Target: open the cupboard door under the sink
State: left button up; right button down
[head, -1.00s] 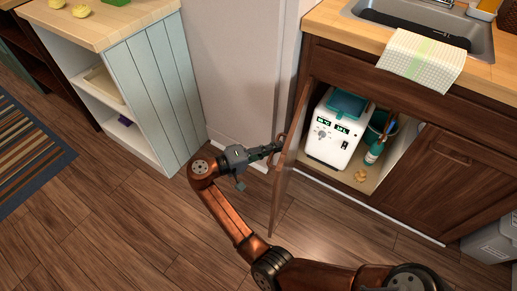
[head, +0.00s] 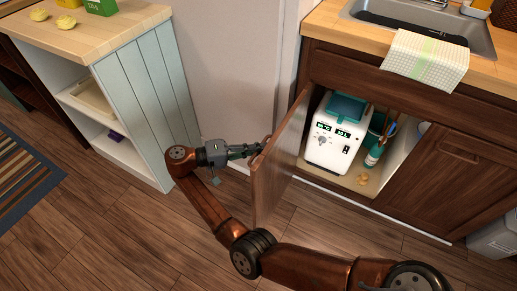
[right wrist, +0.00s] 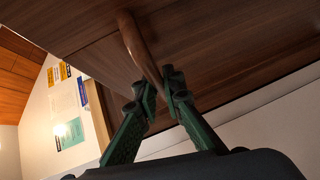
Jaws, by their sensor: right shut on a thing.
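The left cupboard door (head: 280,160) under the sink stands wide open, swung out to the left. Its handle is a curved bar (right wrist: 143,48) on the outer face, seen in the right wrist view. My right gripper (head: 262,147) reaches round to the door's outer side and is shut on this handle; its green fingers close on the bar in the right wrist view (right wrist: 160,95). The open cupboard holds a white box-shaped machine (head: 334,143) and a green bottle (head: 374,155). My left gripper is not in view.
The right cupboard door (head: 445,178) is shut. A sink (head: 400,15) and a checked towel (head: 424,60) are above. A pale shelf unit (head: 150,95) stands to the left, close to my right forearm. The wooden floor (head: 110,235) in front is clear.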

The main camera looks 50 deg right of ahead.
jog(key=c, duration=2.3)
grip_release()
jog(key=shift+d, duration=0.4)
jog(key=shift+w+a, duration=0.2)
jog(key=shift+a, duration=0.2)
jog(key=v, duration=0.7)
jog(key=shift+a, duration=0.15)
